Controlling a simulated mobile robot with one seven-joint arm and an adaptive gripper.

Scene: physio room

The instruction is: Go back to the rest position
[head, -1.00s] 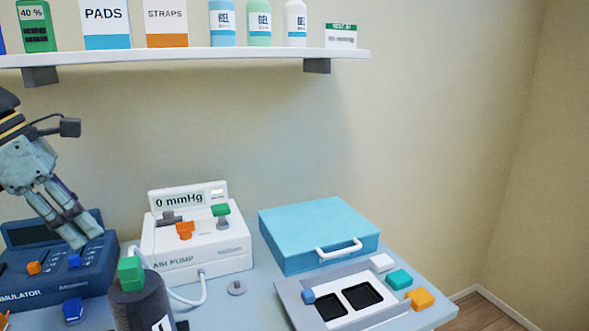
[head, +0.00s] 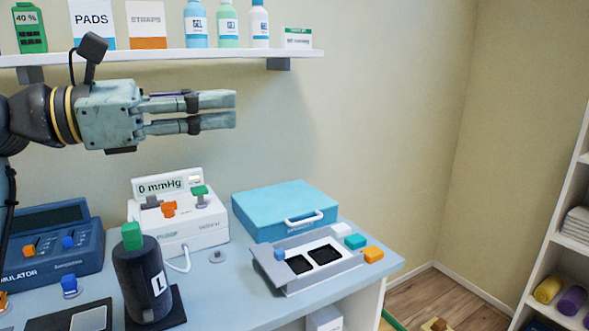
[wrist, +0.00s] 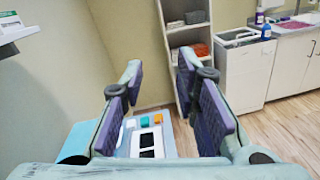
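My gripper (head: 235,109) is in the air at the left of the head view, above the pump and in front of the wall. Its fingers point right, nearly level. In the wrist view its two fingers (wrist: 160,68) stand apart with nothing between them, so it is open and empty. Below it is the white pump (head: 190,222) reading 0 mmHg, with orange and green parts. The blue stimulator (head: 45,268) with orange and blue parts stands at the left.
A shelf (head: 150,57) with boxes and bottles runs along the wall behind my gripper. On the table are a blue case (head: 290,203), a grey tray (head: 310,281) and a dark cylinder (head: 147,285) marked L. The right has open floor (head: 450,295) and a shelving unit (head: 560,240).

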